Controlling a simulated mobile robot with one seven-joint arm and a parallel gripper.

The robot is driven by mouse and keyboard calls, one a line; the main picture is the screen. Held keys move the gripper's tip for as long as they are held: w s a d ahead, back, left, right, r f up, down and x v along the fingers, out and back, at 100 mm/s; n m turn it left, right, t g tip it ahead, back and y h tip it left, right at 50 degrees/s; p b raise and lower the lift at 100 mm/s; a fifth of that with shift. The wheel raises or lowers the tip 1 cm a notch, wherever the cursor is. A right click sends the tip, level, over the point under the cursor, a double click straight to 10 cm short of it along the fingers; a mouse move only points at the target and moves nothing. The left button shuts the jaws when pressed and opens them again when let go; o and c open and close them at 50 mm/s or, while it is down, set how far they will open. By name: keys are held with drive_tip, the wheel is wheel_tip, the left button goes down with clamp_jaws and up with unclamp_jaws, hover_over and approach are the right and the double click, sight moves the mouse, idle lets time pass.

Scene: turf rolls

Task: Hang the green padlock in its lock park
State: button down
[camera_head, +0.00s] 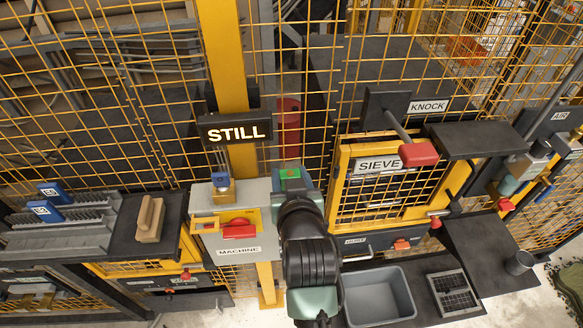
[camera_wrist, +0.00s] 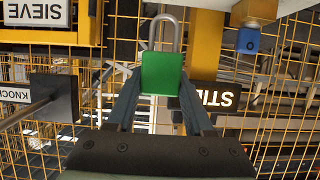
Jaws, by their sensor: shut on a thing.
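The green padlock (camera_head: 290,173) is in my gripper (camera_head: 291,180), above the right side of the grey MACHINE box. In the wrist view the green padlock (camera_wrist: 164,73) sits between the two fingers of my gripper (camera_wrist: 162,98), with its grey shackle pointing away from the palm. The shackle appears free of any hook. Which fixture is the green padlock's lock park I cannot tell from these frames. My arm hides part of the box's right side.
A blue padlock (camera_head: 220,180) is at the MACHINE box (camera_head: 225,252), above a red handle (camera_head: 238,228). A lit STILL sign (camera_head: 237,132) is on the yellow post behind. The SIEVE gate (camera_head: 385,165) and red-ended KNOCK lever (camera_head: 420,154) stand right; a grey bin (camera_head: 408,291) is below.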

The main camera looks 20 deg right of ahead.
drive_tip(key=shift+w+a, duration=0.1)
drive_tip(key=shift+a, duration=0.2)
drive_tip(key=shift+d+f+b, duration=0.15)
drive_tip(key=shift+f+b, duration=0.25)
drive_tip(key=shift+f, duration=0.15)
drive_tip(key=shift+f+b, duration=1.75)
drive_tip(key=shift+f, duration=0.65)
drive_tip(key=shift+f+b, duration=1.75)
drive_tip(key=shift+f, duration=0.75)
drive_tip(key=shift+c, duration=1)
unclamp_jaws()
drive_tip(key=b+v, duration=0.3)
drive_tip(key=v, duration=1)
